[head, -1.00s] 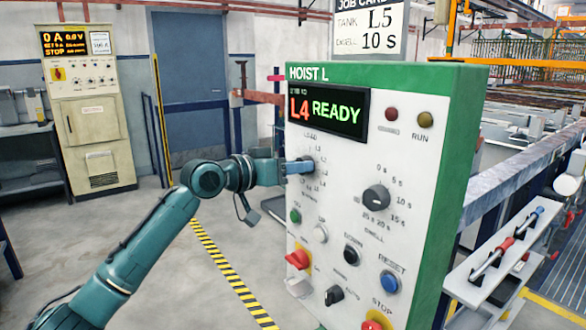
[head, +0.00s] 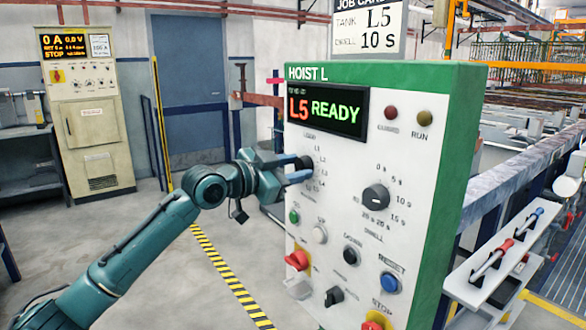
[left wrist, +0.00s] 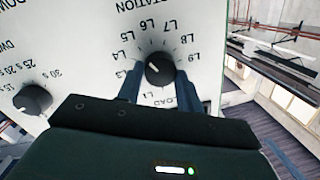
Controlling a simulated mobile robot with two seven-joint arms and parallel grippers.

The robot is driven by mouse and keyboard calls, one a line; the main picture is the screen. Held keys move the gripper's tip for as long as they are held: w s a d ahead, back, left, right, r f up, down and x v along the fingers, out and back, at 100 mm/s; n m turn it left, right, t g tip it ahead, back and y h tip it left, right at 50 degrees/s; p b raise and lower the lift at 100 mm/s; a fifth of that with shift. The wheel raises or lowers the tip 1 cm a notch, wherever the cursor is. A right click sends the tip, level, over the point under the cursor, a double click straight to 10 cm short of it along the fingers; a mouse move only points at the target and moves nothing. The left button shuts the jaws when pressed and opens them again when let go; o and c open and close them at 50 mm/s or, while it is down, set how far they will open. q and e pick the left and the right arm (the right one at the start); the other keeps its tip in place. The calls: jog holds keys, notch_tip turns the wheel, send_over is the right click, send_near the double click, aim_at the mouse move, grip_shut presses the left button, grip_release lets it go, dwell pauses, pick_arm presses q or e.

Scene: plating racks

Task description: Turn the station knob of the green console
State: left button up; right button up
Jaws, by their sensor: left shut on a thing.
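The green-edged console (head: 440,200), headed HOIST L, stands upright in front of me. Its display (head: 327,110) reads L5 READY. The dark round station knob (left wrist: 160,70) shows in the left wrist view between the two fingers, ringed by labels LOAD to L9. In the head view the knob is largely hidden by the fingers. My left gripper (head: 300,168) reaches the panel from the left and is shut on the station knob; it also shows in the left wrist view (left wrist: 162,85). My right gripper is not in view.
A job card (head: 368,25) above the console reads TANK L5, DWELL 10 S. The dwell knob (head: 376,198), coloured buttons and a red switch (head: 297,260) sit close by on the panel. A beige cabinet (head: 95,130) stands at the back left. The floor left of the console is clear.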

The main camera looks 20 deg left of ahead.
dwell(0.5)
pick_arm(q)
jog(key=o, duration=1)
jog(key=shift+s+a, duration=0.35)
jog(key=shift+s, duration=0.1)
jog(key=b+v, duration=0.3)
jog(key=v, duration=0.9)
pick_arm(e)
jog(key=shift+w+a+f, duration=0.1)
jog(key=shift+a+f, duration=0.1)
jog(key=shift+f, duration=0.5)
pick_arm(q)
jog(key=shift+r, duration=0.1)
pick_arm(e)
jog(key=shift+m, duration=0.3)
